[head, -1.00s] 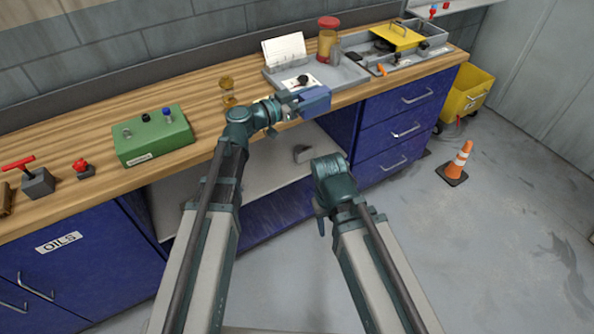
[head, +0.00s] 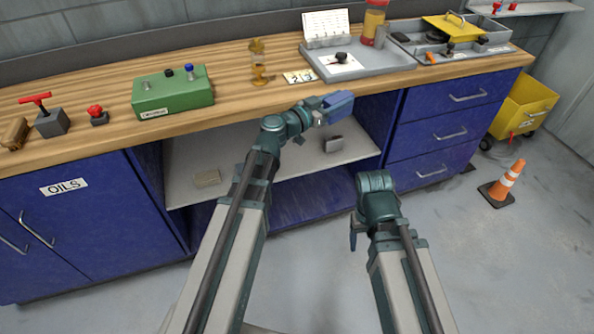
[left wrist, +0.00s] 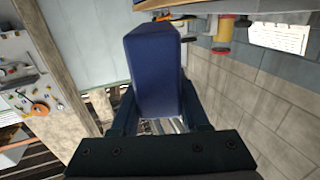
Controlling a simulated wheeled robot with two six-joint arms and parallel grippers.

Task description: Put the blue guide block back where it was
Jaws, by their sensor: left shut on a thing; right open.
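The blue guide block (head: 340,104) is in my left gripper (head: 318,110), in front of the bench's front edge and below the grey tray. In the left wrist view the block (left wrist: 153,70) stands large between the two fingers of the left gripper (left wrist: 160,115), which is shut on it. My right gripper (head: 354,235) is lower and to the right, empty and open, in front of the open shelf. A grey tray (head: 395,62) with a white card and a dark knob lies on the bench. A number card (head: 299,77) lies left of the tray.
The wooden bench top (head: 235,105) carries a green box (head: 173,97), an amber glass piece (head: 258,65), a red-handled clamp (head: 50,122) and a red knob (head: 97,115). A grey organiser with a yellow lid (head: 448,28) is at right. An orange cone (head: 505,185) stands on the floor.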

